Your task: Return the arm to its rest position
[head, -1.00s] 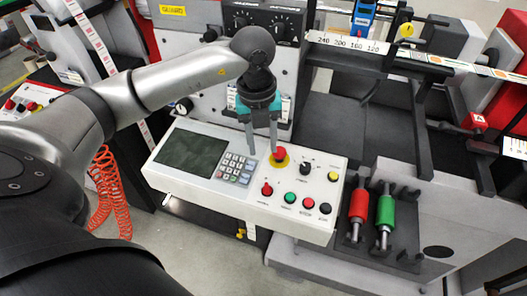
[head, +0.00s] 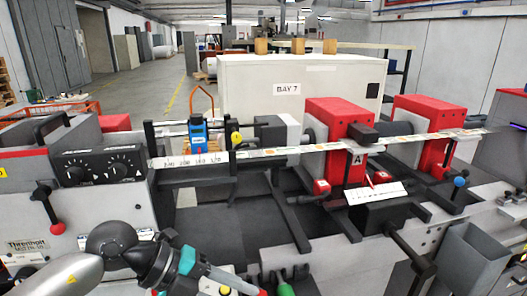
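My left arm comes in at the bottom left of the head view. Its grey wrist and dark gripper body with teal parts are low in the picture. The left gripper (head: 232,281) points right and down, in front of the machine, and only part of its fingers shows. I cannot tell whether they are apart or together. A red handle end (head: 262,292) and a green handle (head: 285,289) show by the fingertips at the bottom edge. I cannot tell whether the fingers touch them. My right gripper is not in view.
The rewinder fills the middle, with red units (head: 335,122) on the right and a label web across it. A black knob panel (head: 103,170) stands at left. A white BAY 7 cabinet (head: 240,92) is behind. Open floor (head: 140,95) lies at back left.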

